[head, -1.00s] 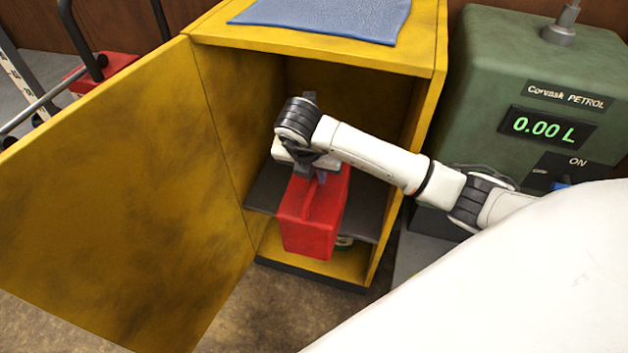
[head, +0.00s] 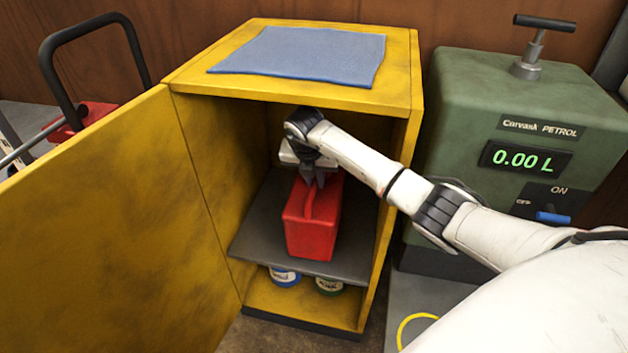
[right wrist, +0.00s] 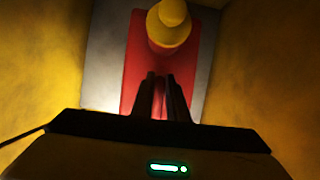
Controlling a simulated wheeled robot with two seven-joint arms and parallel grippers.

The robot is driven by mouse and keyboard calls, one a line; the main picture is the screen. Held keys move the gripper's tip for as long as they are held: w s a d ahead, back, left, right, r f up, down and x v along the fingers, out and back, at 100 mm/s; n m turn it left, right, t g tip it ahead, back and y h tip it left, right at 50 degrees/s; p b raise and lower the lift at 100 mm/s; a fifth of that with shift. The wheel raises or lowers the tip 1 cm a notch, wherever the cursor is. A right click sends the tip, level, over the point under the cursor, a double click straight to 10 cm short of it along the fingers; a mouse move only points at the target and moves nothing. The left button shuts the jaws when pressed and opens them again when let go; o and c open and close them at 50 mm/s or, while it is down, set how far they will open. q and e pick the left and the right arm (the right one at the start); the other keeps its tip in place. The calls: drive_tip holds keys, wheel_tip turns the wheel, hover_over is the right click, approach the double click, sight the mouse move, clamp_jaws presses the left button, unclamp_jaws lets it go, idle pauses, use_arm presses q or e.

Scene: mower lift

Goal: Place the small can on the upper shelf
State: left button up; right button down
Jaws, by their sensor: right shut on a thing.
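The small red can (head: 312,232) is inside the open yellow cabinet, at the grey upper shelf (head: 262,232). It looks upright and its base appears to be on or just above the shelf; I cannot tell which. My right gripper (head: 313,184) reaches in from the right and is shut on the can's top handle. In the right wrist view the red can (right wrist: 130,75) lies beyond the closed fingers (right wrist: 160,88), with its yellow cap (right wrist: 168,25) at the top. My left gripper is not in view.
The yellow cabinet door (head: 90,220) stands open to the left. A blue cloth (head: 300,52) lies on the cabinet top. Blue and green tins (head: 285,277) stand on the cabinet floor. A green petrol pump (head: 520,110) reading 0.00 L stands close on the right.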

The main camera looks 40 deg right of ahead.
wheel_tip(320, 180, down, 2)
drive_tip(key=shift+f, duration=0.1)
drive_tip(key=c, duration=2.1)
unclamp_jaws()
drive_tip(key=shift+s+f, duration=0.1)
drive_tip(key=shift+f, duration=0.05)
drive_tip(key=o, duration=0.4)
drive_tip(key=shift+c, duration=0.2)
